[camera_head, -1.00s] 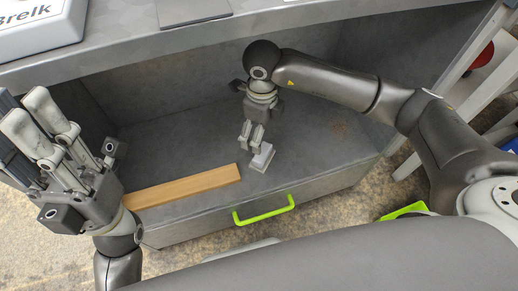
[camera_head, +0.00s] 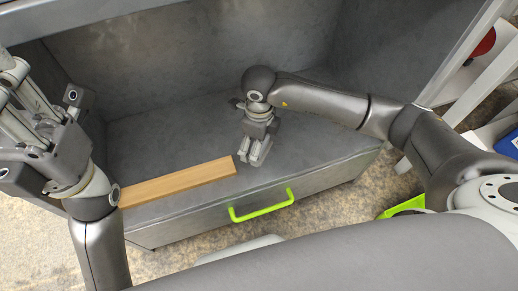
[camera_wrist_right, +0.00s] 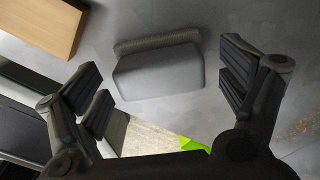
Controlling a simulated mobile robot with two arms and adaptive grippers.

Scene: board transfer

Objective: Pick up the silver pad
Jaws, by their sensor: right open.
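The silver pad (camera_wrist_right: 160,72) is a small pale grey block with rounded corners. It rests on the grey shelf surface (camera_head: 190,130) and shows between the spread fingers in the right wrist view. In the head view my right gripper (camera_head: 254,160) is low over the shelf and mostly hides the pad. In the wrist view this gripper (camera_wrist_right: 165,85) is open, with a finger on each side of the pad and gaps between. My left gripper (camera_head: 25,110) is raised at the left edge of the head view, empty, its fingertips partly cut off.
A wooden board (camera_head: 180,183) lies on the shelf just left of my right gripper; it also shows in the wrist view (camera_wrist_right: 45,20). A green handle (camera_head: 262,205) sits on the front face. Walls enclose the shelf at the back. The shelf behind the gripper is clear.

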